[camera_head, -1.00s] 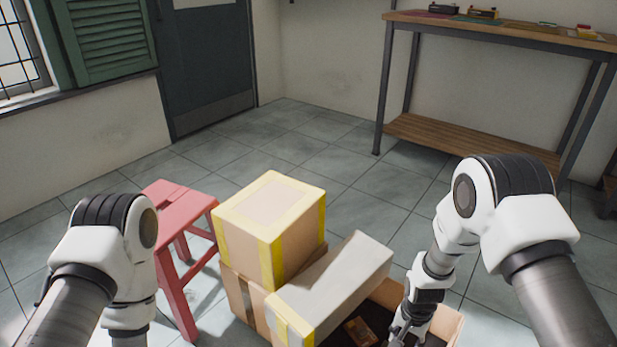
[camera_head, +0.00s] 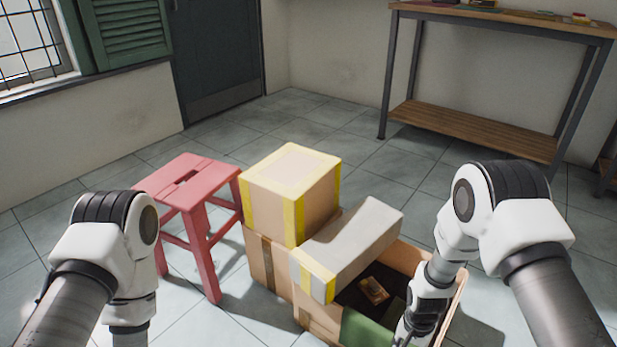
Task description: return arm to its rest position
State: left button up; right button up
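My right arm (camera_head: 462,225) comes in from the right and reaches down into an open cardboard box (camera_head: 455,293). Its gripper (camera_head: 408,342) is at the bottom edge of the picture, inside or just over the box, and its fingertips are not clearly seen. My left arm (camera_head: 115,240) is bent at the left, its lower part pointing down. My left gripper is below the picture and does not show. A small brown object (camera_head: 374,290) lies on the dark inside of the open box, left of my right gripper and apart from it.
A yellow-edged carton (camera_head: 290,190) sits on another carton (camera_head: 268,262). A long grey box (camera_head: 350,245) lies across the open box's left side. A red stool (camera_head: 190,190) stands left. A workbench (camera_head: 500,15) stands at the back right. Tiled floor behind is clear.

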jog(key=s+d+f+n+b, duration=0.1)
jog(key=s+f+n+b, duration=0.25)
jog(key=s, duration=0.95)
jog(key=s+d+f+n+b, duration=0.1)
jog(key=s+f+n+b, duration=0.2)
jog(key=s, duration=0.9)
notch_tip(320, 180, up, 38)
jog(key=w+p, duration=0.2)
jog(key=p, duration=3.6)
jog(key=shift+a+f+n+t+p, duration=0.2)
jog(key=shift+n+t+p, duration=0.15)
jog(key=shift+t, duration=0.05)
